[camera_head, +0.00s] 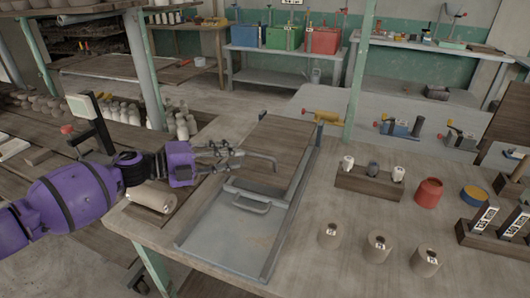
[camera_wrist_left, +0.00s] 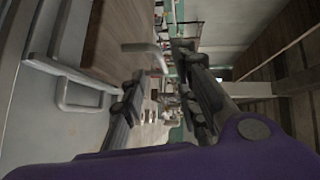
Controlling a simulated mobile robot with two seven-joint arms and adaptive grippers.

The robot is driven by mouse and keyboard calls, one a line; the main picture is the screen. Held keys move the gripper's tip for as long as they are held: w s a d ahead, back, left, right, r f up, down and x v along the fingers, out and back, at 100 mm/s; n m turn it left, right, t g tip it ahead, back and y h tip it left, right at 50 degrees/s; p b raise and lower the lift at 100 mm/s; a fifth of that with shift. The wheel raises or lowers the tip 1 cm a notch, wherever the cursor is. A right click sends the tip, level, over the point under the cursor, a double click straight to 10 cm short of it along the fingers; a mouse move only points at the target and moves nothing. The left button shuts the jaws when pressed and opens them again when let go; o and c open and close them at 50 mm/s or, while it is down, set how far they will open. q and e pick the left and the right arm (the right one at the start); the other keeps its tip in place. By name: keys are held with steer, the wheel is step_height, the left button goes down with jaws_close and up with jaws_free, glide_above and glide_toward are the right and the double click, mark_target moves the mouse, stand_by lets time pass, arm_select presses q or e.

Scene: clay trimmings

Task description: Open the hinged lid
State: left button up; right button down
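A low grey metal box (camera_head: 268,270) lies lengthwise on the workbench. A brown wooden panel (camera_head: 283,135), which looks like the hinged lid, lies flat over its far half; this panel also shows in the left wrist view (camera_wrist_left: 105,40). A bent grey bar handle (camera_head: 262,156) stands up from the panel and shows in the wrist view (camera_wrist_left: 143,47). The near half is a grey panel (camera_head: 225,235) with a grey handle (camera_head: 250,204). My left gripper (camera_head: 238,159) is open at the bent handle, its fingers apart; contact is unclear. My right gripper is out of view.
A rolled tan cylinder (camera_head: 154,196) lies under my left wrist. To the right stand a wooden rack (camera_head: 368,185), a red jar (camera_head: 428,193) and several tan cups (camera_head: 377,249). A green post (camera_head: 360,70) rises behind.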

mark_target(252, 155)
arm_select(q)
steer(key=x, duration=0.7)
steer(key=shift+d+p, duration=0.2)
steer(key=shift+p, duration=0.1)
jaws_close()
